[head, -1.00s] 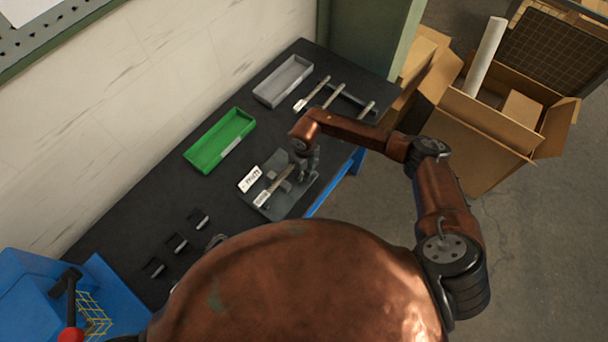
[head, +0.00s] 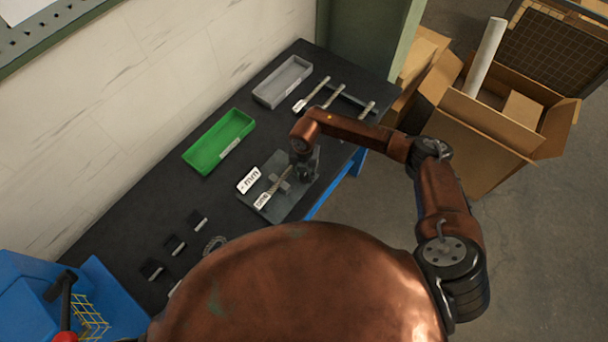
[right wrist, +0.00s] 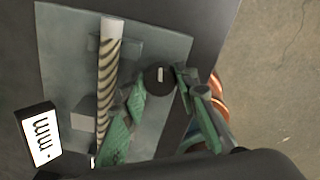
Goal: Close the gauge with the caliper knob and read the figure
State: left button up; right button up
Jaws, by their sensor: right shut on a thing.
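A grey gauge plate (head: 283,206) lies on the dark bench, and also shows in the right wrist view (right wrist: 170,32). A spiral-marked rod (right wrist: 107,75) with a white tag (head: 262,200) lies across it between small grey blocks. The white readout (head: 248,180) stands beside the plate; in the right wrist view the readout (right wrist: 42,139) shows "mm" and a short dash, with no clear digits. My right gripper (head: 304,172) is over the plate's right part. In the right wrist view its green fingers are at the round black caliper knob (right wrist: 160,79), shut on it. My left gripper is not in view.
A green tray (head: 219,141) and a grey tray (head: 283,81) stand along the wall. Several similar rods (head: 312,95) lie at the far end. Small black blocks (head: 176,245) lie at the near left. Open cardboard boxes (head: 483,135) stand on the floor at right.

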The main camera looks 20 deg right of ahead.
aim_at(304, 176)
jog(key=shift+m, duration=2.1)
jog(key=o, duration=1.2)
jog(key=shift+c, duration=0.2)
notch_tip(304, 176, up, 12)
